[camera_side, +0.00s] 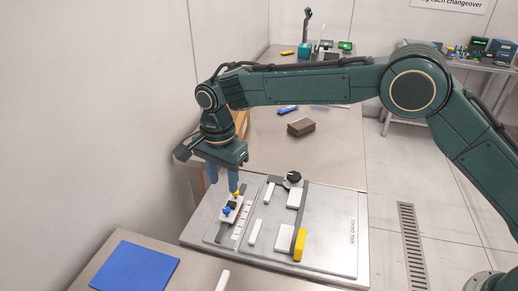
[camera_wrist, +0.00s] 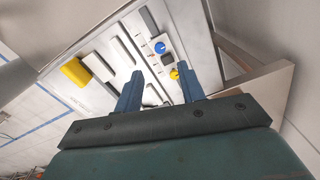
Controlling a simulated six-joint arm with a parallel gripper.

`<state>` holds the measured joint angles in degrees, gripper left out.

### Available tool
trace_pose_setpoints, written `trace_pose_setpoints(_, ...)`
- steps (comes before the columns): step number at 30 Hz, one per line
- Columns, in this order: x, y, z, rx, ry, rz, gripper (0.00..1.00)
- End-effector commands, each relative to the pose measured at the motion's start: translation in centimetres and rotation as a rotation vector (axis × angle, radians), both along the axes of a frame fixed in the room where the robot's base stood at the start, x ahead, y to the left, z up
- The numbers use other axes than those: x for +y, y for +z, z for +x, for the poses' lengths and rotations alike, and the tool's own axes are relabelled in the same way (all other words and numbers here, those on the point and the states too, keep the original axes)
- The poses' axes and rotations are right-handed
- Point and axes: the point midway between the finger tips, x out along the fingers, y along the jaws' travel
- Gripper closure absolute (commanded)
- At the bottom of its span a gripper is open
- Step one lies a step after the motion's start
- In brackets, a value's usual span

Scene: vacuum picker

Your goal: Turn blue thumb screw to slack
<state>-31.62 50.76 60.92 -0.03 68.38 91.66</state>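The blue thumb screw (camera_side: 226,211) sits on a white block at the left part of the grey metal plate. It also shows in the wrist view (camera_wrist: 160,47), ahead of the fingertips. My gripper (camera_side: 223,187) points down above the plate, behind the blue screw in the side view. Its two blue fingers stand apart with nothing between them, and the gap also shows in the wrist view (camera_wrist: 160,71). A yellow thumb screw (camera_wrist: 174,74) lies nearer the right finger than the blue screw does. It is partly hidden by the finger in the side view (camera_side: 236,194).
The plate (camera_side: 335,240) also carries white bars (camera_side: 256,231), a yellow block (camera_side: 300,245) and a black knob (camera_side: 293,178). A blue mat (camera_side: 135,267) lies at the front left. A brown block (camera_side: 301,127) stands on the table behind the plate.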

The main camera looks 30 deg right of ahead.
Motion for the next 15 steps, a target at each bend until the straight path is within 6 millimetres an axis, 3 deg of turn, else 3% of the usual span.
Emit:
trace_pose_setpoints(9,0.0,-5.0,0.0,0.002,0.0,-0.001,0.61)
trace_pose_setpoints(15,0.0,-7.3,0.0,0.001,0.0,0.0,0.61)
